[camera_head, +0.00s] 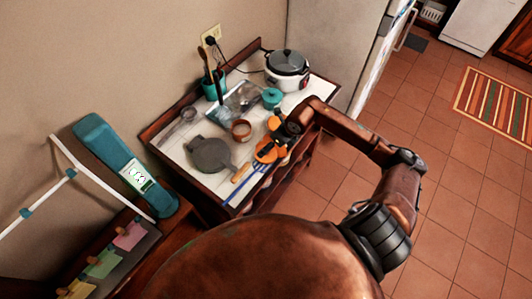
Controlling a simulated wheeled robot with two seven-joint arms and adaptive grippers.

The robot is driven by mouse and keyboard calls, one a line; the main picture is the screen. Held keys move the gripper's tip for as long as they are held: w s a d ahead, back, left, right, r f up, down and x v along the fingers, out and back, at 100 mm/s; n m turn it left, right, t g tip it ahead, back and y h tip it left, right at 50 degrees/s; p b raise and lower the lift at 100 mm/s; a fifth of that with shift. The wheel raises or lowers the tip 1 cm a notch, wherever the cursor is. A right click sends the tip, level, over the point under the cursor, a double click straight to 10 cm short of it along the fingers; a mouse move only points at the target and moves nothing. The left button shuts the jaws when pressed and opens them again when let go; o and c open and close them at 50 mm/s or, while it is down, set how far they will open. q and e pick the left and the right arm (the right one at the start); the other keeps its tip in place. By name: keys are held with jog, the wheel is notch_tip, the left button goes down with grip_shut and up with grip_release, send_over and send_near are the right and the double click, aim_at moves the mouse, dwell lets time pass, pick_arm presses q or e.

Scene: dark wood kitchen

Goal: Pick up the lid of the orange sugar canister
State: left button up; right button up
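My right gripper (277,136), dark at the end of the arm from the right, is over the front right part of the white-topped counter (177,153). Orange shapes (265,152) lie right at its fingers. They seem to be the orange sugar canister and its lid, but the gripper covers part of them and I cannot tell lid from body. Whether the fingers are open or closed on the lid is too small to see. My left gripper is not in view.
A small brown pot (241,130), a dark grey round pan (210,154) and a teal lidded pot (271,97) stand close by. A white cooker (287,69) and a teal utensil holder (213,86) are at the back. A wooden-handled tool and blue strip lie at the front edge.

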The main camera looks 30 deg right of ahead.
jog(key=shift+a+p+x, duration=0.15)
jog(key=shift+p+x, duration=0.2)
jog(key=shift+x, duration=1.2)
jog(key=shift+a+p+x, duration=0.15)
jog(key=shift+p+x, duration=0.15)
jog(key=shift+x, duration=1.3)
jog(key=shift+s, duration=0.15)
jog(key=c, duration=1)
jog(key=shift+r, duration=0.1)
